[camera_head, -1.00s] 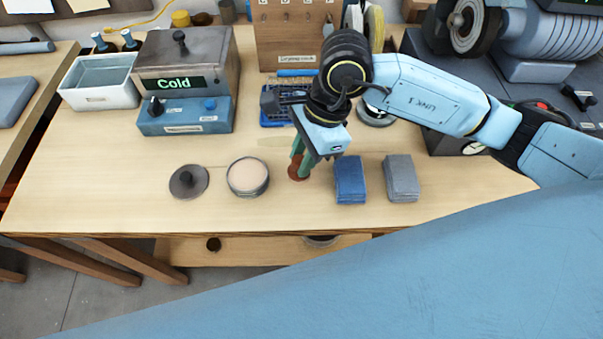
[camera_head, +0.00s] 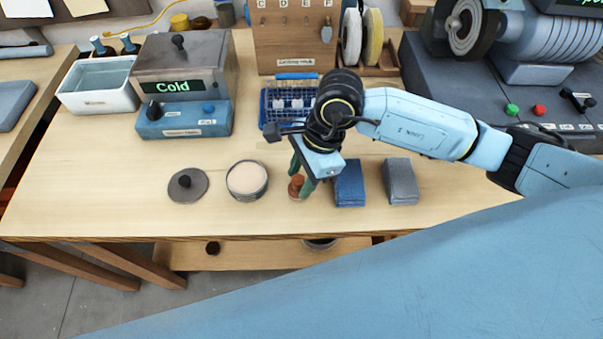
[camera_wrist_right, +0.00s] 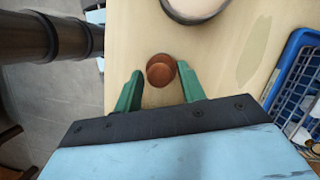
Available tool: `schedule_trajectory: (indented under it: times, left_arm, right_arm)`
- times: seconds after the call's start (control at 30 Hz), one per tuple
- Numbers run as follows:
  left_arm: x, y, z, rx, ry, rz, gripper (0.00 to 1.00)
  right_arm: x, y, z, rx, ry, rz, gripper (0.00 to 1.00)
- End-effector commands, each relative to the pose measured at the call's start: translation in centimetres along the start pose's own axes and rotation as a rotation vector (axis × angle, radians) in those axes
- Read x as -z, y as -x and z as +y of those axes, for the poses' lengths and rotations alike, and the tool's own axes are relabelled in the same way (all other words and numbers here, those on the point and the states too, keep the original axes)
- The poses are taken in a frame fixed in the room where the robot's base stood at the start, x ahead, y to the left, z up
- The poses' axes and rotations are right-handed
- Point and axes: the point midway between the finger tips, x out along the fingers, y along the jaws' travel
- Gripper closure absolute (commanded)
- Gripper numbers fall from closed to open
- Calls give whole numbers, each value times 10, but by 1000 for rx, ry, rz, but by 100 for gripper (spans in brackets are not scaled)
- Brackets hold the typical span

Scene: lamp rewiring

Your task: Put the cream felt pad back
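A round dark tin (camera_head: 247,181) with a flat cream-pink face inside stands on the bench. I cannot tell whether that face is the cream felt pad. Right of the tin, a small reddish-brown round piece with a knob (camera_head: 296,187) stands upright. My right gripper (camera_head: 302,177) is low over this piece, coming in from the right. In the right wrist view the green fingers are apart, with the brown knob (camera_wrist_right: 160,72) between them and gaps at both sides. The piece's underside is hidden. My left gripper is not in view.
A dark knobbed lid (camera_head: 187,185) lies left of the tin. Blue (camera_head: 350,184) and grey (camera_head: 401,182) cloth stacks lie close right of my right gripper. A blue basket (camera_head: 289,101) stands behind it. The front left bench is clear.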

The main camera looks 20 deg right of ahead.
Motion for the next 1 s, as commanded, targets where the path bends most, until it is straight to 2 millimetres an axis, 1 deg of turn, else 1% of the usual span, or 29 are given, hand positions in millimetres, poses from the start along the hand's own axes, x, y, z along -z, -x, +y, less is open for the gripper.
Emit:
schedule_trajectory:
  times: [0.3,0.43,0.57,0.8,0.9,1.0]
  left_arm:
    - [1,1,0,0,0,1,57]
    - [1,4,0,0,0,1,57]
    - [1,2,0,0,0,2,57]
    - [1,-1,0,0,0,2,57]
    - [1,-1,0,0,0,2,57]
    - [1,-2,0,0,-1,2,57]
  right_arm:
    - [0,1,0,0,0,0,55]
    - [-1,8,-1,3,0,0,55]
    - [0,30,-1,7,3,2,55]
    - [0,83,-1,6,1,2,55]
    - [-1,101,-1,5,2,1,55]
    - [0,113,-1,2,0,1,55]
